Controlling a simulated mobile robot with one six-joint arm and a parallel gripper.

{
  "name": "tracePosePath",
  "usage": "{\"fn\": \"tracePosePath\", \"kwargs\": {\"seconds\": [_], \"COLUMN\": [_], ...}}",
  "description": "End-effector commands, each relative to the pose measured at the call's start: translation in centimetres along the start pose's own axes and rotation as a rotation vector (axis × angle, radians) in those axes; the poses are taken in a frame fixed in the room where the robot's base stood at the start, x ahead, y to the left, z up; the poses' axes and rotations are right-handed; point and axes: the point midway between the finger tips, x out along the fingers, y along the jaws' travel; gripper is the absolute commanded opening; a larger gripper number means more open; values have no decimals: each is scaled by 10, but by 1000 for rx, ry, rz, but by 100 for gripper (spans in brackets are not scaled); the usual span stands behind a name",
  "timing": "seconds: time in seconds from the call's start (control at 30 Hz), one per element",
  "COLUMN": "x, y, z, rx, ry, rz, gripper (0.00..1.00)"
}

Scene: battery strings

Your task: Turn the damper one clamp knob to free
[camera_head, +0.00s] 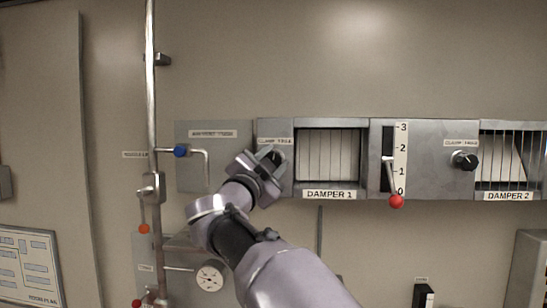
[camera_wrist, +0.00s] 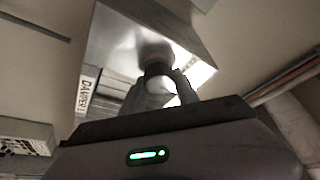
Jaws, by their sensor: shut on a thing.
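The damper one clamp knob (camera_wrist: 155,68) is on the grey panel left of the DAMPER 1 window (camera_head: 330,155), under a small clamp label (camera_head: 275,141). In the head view my gripper (camera_head: 269,160) covers most of it. In the wrist view my two fingers (camera_wrist: 160,85) stand on either side of the knob, shut on it. The knob's pointer and its exact angle are hidden.
Right of the window is a lever with a red ball (camera_head: 396,201), low on a 0–3 scale. Farther right are a second black knob (camera_head: 465,160) and the DAMPER 2 window (camera_head: 500,157). Left are a blue-knobbed handle (camera_head: 181,151), a vertical pipe (camera_head: 151,90) and a gauge (camera_head: 210,275).

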Motion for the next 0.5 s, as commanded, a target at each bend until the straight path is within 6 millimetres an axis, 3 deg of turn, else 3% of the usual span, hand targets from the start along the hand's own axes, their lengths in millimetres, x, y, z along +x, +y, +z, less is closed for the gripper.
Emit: {"fn": "tracePosePath", "kwargs": {"seconds": [0.5], "x": [0], "y": [-1], "z": [-1], "rx": [394], "ry": [-1], "rz": [163], "gripper": [0]}}
